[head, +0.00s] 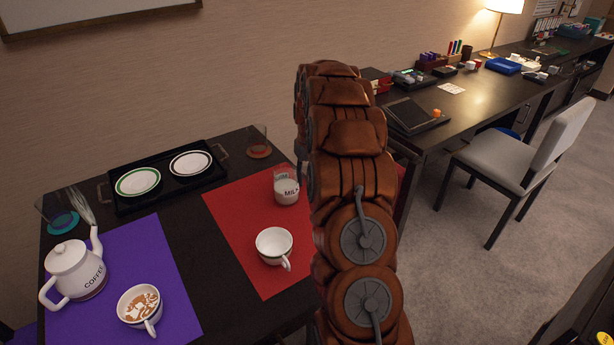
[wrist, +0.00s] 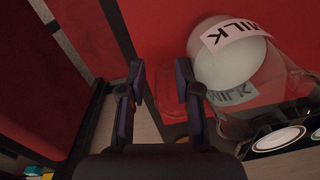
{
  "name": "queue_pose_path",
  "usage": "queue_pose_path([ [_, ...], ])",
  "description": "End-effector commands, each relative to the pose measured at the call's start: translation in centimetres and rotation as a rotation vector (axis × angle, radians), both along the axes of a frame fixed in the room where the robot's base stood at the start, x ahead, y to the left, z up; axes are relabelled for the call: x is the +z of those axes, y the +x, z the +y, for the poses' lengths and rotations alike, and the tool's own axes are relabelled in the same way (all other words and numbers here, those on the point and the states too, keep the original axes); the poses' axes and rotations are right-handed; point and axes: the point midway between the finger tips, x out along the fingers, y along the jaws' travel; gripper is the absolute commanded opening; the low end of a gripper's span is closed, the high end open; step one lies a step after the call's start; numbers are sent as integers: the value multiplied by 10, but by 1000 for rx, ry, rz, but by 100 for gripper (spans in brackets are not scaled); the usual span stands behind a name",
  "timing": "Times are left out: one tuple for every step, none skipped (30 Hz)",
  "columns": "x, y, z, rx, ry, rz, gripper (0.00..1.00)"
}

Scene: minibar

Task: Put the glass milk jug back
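The glass milk jug (head: 286,186), clear with white milk and a MILK label, stands on the red mat (head: 234,220) in the head view. In the wrist view the jug (wrist: 230,62) fills the upper right, beside the right finger. My gripper (wrist: 160,75) is open, with nothing between its two fingers. I cannot tell whether the right finger touches the jug. In the head view my gripper is hidden behind my brown arm, which also covers the right part of the red mat.
A white cup (head: 274,244) stands in front of the jug. A black tray (head: 165,196) holds two plates behind, with an orange coaster (head: 259,152) beside it. A coffee pot (head: 75,272) and filled cup (head: 139,305) are on the purple mat (head: 185,315). A desk (head: 480,100) and chair (head: 500,165) stand right.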

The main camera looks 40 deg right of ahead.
Motion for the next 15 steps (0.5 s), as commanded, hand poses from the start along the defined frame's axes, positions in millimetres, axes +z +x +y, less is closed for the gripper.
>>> queue_pose_path([
  [1, 0, 0, 0, 0, 0, 33],
  [2, 0, 0, 0, 0, 0, 33],
  [4, 0, 0, 0, 0, 0, 33],
  [5, 0, 0, 0, 0, -1, 33],
  [7, 1, 0, 0, -1, -2, 33],
  [11, 1, -1, 0, -2, -3, 33],
  [15, 1, -1, 1, -2, -4, 33],
  [20, 1, -1, 1, -2, -4, 33],
  [27, 1, -2, 1, -2, -4, 33],
  [32, 1, -2, 0, -2, -5, 33],
  [38, 1, -3, 0, -4, -6, 33],
  [46, 1, -3, 1, -4, -6, 33],
  [51, 1, -3, 1, -2, -4, 33],
  [57, 0, -3, 1, -2, -3, 33],
  [65, 0, -4, 0, -3, -5, 33],
])
